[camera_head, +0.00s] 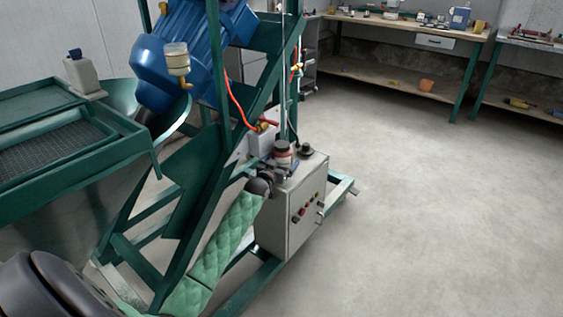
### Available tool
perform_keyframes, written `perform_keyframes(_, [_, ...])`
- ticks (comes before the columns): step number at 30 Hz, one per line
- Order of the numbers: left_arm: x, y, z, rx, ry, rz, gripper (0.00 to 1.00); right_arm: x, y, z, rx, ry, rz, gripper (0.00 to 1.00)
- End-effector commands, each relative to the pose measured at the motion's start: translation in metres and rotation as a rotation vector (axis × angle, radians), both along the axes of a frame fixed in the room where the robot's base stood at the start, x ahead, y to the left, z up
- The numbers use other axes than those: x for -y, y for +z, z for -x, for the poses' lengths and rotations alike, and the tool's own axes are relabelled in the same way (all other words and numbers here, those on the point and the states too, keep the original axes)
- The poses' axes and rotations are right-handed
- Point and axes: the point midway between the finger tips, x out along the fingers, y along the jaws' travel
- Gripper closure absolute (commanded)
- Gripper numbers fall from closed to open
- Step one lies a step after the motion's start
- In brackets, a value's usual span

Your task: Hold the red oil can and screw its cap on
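The red oil can (283,155) is small in the head view. My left arm, in a green quilted sleeve, rises from the lower left. My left gripper (275,169) is at the can's lower part and hides some of it. Whether its fingers are closed on the can is too small to tell. My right gripper is out of view.
The grey control box (285,222) has buttons and a handle on its front. Green frame beams, a blue motor (183,62) and a hopper (75,190) crowd the left. A white jug (82,76) stands on the hopper. The floor at right is clear; workbenches (400,24) stand behind.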

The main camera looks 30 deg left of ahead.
Motion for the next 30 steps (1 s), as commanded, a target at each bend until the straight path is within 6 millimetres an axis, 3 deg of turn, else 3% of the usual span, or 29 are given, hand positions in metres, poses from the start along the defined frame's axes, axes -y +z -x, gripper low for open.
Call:
perform_keyframes(10, [0.000,0.004,0.000,0.001,0.000,0.000,0.04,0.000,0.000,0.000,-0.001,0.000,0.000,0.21])
perform_keyframes(14, [0.001,0.002,0.011,-0.001,0.000,0.000,0.04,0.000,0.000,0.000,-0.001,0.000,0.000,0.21])
perform_keyframes(30, [0.011,0.003,0.093,0.000,-0.001,0.000,0.04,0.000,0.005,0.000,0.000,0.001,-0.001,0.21])
